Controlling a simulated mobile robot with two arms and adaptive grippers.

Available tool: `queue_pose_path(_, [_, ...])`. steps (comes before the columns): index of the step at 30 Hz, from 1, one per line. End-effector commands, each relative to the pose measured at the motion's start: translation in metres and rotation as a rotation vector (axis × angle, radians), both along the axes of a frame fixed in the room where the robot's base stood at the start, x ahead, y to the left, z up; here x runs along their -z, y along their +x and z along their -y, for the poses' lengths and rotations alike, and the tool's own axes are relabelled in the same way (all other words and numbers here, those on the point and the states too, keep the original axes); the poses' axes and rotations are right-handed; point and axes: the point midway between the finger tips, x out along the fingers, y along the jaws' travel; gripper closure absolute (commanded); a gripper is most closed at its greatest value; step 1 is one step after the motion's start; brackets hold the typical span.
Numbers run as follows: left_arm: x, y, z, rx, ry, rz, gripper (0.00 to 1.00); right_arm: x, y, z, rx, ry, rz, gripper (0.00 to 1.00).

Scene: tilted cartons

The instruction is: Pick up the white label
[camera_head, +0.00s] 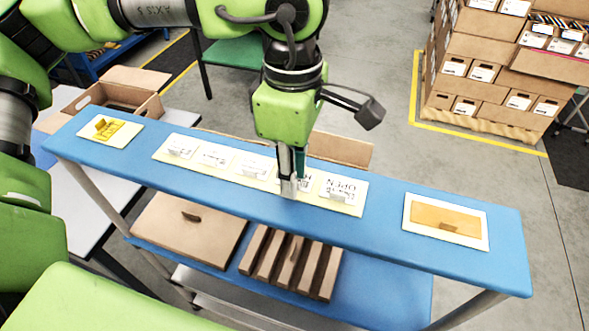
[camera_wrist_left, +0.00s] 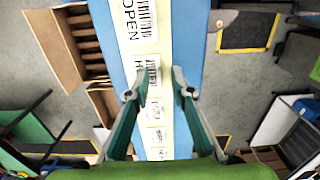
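Several white labels (camera_head: 337,189) with black print lie in a row on a pale yellow strip (camera_head: 352,211) on the blue shelf top. Each has a small raised tab. In the left wrist view the two fingers (camera_wrist_left: 157,91) are apart, on either side of the label row, with nothing visibly held. My right gripper is not in view.
A yellow label (camera_head: 107,131) lies at the shelf's left end and an orange label on a white plate (camera_head: 474,236) at its right. An open carton (camera_head: 343,151) stands behind; brown boxes (camera_head: 188,229) lie below.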

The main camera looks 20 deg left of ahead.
Motion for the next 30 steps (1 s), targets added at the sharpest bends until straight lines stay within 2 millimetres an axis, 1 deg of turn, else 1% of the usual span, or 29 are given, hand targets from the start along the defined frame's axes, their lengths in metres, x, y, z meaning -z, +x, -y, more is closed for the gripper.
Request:
queue_pose_path(3, [0.005,0.000,0.000,0.000,-0.001,0.001,0.78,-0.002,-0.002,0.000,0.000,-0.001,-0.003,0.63])
queue_pose_path(8, [0.005,0.000,0.000,0.000,-0.001,0.001,0.78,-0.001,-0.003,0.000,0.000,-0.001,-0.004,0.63])
queue_pose_path(11, [0.005,0.000,0.000,0.000,-0.001,0.001,0.93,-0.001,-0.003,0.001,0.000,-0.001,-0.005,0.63])
queue_pose_path(12, [0.005,0.000,0.000,-0.001,-0.001,0.001,1.00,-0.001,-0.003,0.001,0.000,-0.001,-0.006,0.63])
queue_pose_path(25, [0.003,0.000,0.000,-0.001,-0.002,0.002,1.00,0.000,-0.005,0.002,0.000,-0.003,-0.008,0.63])
queue_pose_path(30, [-0.007,0.001,0.001,-0.002,-0.001,0.004,1.00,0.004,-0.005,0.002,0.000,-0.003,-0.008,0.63])
